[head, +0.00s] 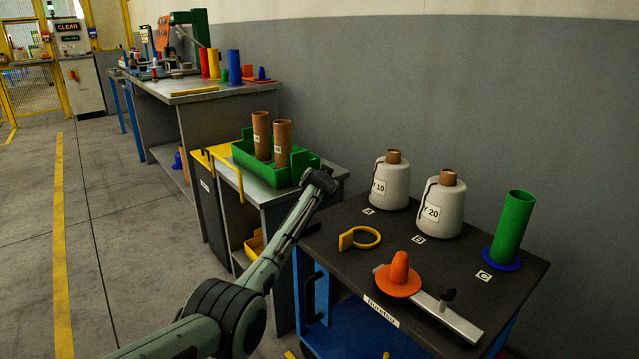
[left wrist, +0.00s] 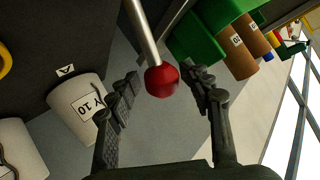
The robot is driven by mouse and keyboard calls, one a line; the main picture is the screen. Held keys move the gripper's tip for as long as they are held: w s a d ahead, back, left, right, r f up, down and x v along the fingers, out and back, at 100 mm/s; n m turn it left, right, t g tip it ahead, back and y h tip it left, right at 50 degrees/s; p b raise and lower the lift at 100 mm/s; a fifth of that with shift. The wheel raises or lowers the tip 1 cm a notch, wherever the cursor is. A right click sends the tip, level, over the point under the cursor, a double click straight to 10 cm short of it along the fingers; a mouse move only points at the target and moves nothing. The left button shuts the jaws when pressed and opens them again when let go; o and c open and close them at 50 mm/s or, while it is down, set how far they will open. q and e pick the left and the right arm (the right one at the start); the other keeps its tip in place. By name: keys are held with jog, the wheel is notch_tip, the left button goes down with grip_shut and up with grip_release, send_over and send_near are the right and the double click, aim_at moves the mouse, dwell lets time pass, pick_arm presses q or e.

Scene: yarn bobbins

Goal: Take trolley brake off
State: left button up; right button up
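The trolley (head: 340,232) has a dark top and a blue frame, and stands at the right in the head view. In the left wrist view a red ball knob (left wrist: 162,84) sits on the end of a grey rod (left wrist: 143,35); this looks like the brake lever. My left gripper (head: 320,181) is at the trolley's far left corner, where the knob is hidden in the head view. In the left wrist view its fingers (left wrist: 161,76) are open on either side of the knob, with gaps visible on both sides. My right gripper is not in view.
On the trolley are two white yarn bobbins (head: 390,185) (head: 440,208), a green tube (head: 513,228), a yellow ring (head: 362,238) and an orange cone (head: 400,276). A green bin (head: 240,157) with brown tubes stands on a side table close behind my gripper. The left floor is clear.

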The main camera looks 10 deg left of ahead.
pick_arm(q)
jog(key=shift+s+r, duration=0.1)
jog(key=v, duration=1.1)
jog(key=shift+s, duration=0.35)
jog(key=s+a+f+n+g, duration=0.1)
jog(key=s+a+f+g, duration=0.2)
jog(key=s+f, duration=0.9)
jog(key=s+a+f+g, duration=0.2)
jog(key=s+a+f, duration=0.2)
jog(key=s+f, duration=0.8)
jog(key=s+f+g, duration=0.1)
jog(key=s+f, duration=0.3)
jog(key=s, duration=0.4)
jog(key=s+a+f+g+h, duration=0.1)
jog(key=s+f, duration=0.3)
jog(key=s, duration=0.4)
jog(key=s+a+f+g, duration=0.1)
jog(key=s+f, duration=0.3)
jog(key=s, duration=0.5)
jog(key=shift+g+h, duration=0.3)
jog(key=shift+g, duration=0.5)
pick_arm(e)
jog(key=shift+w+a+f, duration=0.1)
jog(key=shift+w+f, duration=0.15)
